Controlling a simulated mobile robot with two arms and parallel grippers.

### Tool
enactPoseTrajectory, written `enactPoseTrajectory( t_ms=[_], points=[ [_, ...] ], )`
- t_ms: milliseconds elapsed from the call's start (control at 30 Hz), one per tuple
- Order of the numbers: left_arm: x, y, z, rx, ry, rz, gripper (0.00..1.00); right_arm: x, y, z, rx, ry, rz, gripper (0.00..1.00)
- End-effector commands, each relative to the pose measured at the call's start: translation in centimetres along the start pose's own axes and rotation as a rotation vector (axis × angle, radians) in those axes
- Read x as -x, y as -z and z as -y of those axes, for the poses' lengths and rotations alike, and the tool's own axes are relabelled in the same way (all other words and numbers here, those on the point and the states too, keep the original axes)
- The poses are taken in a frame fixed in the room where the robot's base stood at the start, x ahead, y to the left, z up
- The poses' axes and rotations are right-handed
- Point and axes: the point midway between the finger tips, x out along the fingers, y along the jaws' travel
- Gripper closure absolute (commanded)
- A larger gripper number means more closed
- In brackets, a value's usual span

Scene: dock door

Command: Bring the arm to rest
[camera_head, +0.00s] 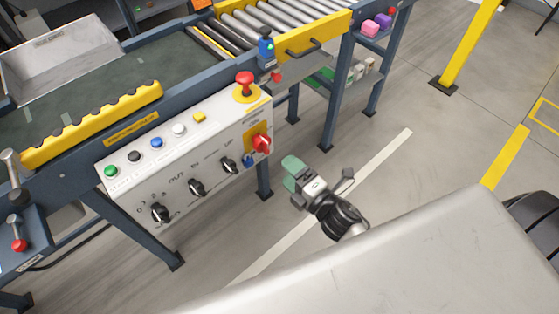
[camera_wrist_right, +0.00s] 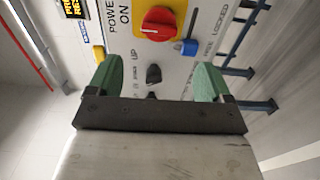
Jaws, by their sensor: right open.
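My right gripper (camera_head: 294,172) hangs in free air to the right of the control panel (camera_head: 190,160) in the head view, apart from it. In the right wrist view its two green fingers (camera_wrist_right: 152,85) stand wide apart with nothing between them. Beyond them that view shows the panel face with a red rotary switch on a yellow plate (camera_wrist_right: 157,20), a blue lever (camera_wrist_right: 186,47) and a black knob (camera_wrist_right: 153,74). In the head view the red switch (camera_head: 262,144) sits at the panel's right end. My left gripper is in neither view.
The panel hangs on the conveyor frame (camera_head: 75,170), with a red mushroom button (camera_head: 245,82) above and several knobs and coloured buttons. A roller conveyor (camera_head: 270,25) runs behind, with a grey tray (camera_head: 70,60) at left. A yellow post (camera_head: 468,45) stands right. Floor around the gripper is clear.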

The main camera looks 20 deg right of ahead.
Motion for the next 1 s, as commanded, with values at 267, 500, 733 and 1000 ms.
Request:
enactPoseTrajectory(
  t_ms=[267,500,733,1000],
  points=[
    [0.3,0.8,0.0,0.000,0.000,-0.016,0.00,0.8,0.0,0.0,0.002,0.000,0.000,0.19],
    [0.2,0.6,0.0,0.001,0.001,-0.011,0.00,0.8,0.0,0.0,0.002,0.000,0.000,0.19],
    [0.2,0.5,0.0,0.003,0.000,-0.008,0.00,0.9,-0.3,0.9,-0.040,0.025,0.021,0.19],
    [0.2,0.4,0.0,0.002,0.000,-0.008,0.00,5.5,-1.9,15.3,-0.629,0.406,0.390,0.19]
  ],
)
